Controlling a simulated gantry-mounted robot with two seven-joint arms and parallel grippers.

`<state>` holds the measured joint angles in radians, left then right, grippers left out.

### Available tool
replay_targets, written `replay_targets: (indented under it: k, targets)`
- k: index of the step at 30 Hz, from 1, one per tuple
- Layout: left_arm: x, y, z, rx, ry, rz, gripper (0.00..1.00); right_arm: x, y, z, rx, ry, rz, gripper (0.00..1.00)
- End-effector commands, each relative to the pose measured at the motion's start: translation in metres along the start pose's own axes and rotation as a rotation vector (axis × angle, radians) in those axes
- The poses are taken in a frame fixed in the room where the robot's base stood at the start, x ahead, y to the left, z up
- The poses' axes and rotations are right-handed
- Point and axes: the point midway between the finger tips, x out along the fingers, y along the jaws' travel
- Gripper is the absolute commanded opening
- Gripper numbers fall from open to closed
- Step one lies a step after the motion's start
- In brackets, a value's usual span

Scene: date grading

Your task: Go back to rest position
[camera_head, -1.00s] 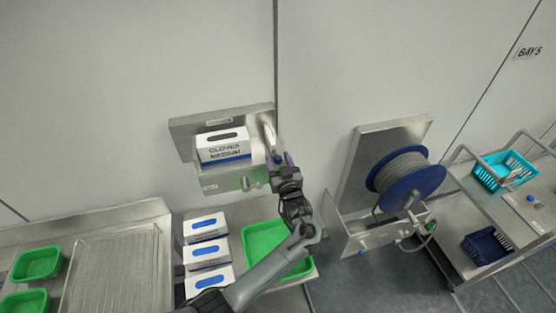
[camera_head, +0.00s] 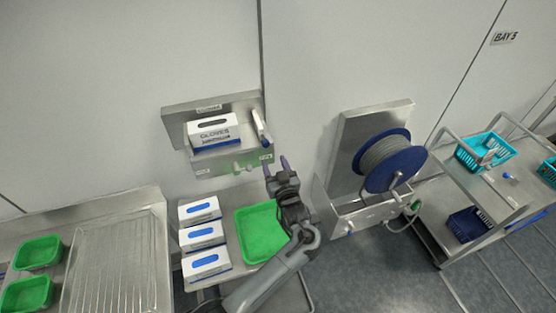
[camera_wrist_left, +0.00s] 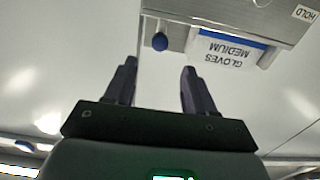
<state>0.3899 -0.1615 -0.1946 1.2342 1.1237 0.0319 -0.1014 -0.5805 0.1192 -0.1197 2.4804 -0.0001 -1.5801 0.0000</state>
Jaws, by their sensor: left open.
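My left gripper (camera_head: 277,166) is open, with nothing between its fingers. In the head view it stands just below and right of the wall dispenser shelf (camera_head: 205,164), apart from it. The left wrist view shows its two dark fingers (camera_wrist_left: 158,85) spread, with empty space between them. A white and blue gloves box (camera_head: 213,131) sits on the shelf; it also shows upside down in the left wrist view (camera_wrist_left: 228,52). A blue-tipped lever (camera_head: 262,128) is at the shelf's right end. My right gripper is not in view.
A green tray (camera_head: 243,256) and several white-and-blue boxes (camera_head: 203,237) lie below the shelf.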

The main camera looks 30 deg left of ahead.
Motion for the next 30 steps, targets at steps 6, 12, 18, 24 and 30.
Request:
replay_targets:
  k: [6,12,18,24,30]
  targets:
    - [-0.002,-0.003,0.007,0.01,-0.008,0.0,0.55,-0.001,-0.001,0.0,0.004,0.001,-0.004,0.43]
    - [-0.018,-0.037,0.061,0.099,-0.061,-0.007,0.55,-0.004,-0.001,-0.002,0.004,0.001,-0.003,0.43]
    - [-0.051,-0.125,0.126,0.204,-0.134,0.021,0.55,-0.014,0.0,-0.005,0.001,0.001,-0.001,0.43]
    - [-0.104,-0.172,0.152,0.204,-0.405,0.265,0.55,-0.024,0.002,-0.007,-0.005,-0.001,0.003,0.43]
    - [-0.195,-0.175,0.122,0.289,-0.731,0.607,0.55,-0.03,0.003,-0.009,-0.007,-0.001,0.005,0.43]
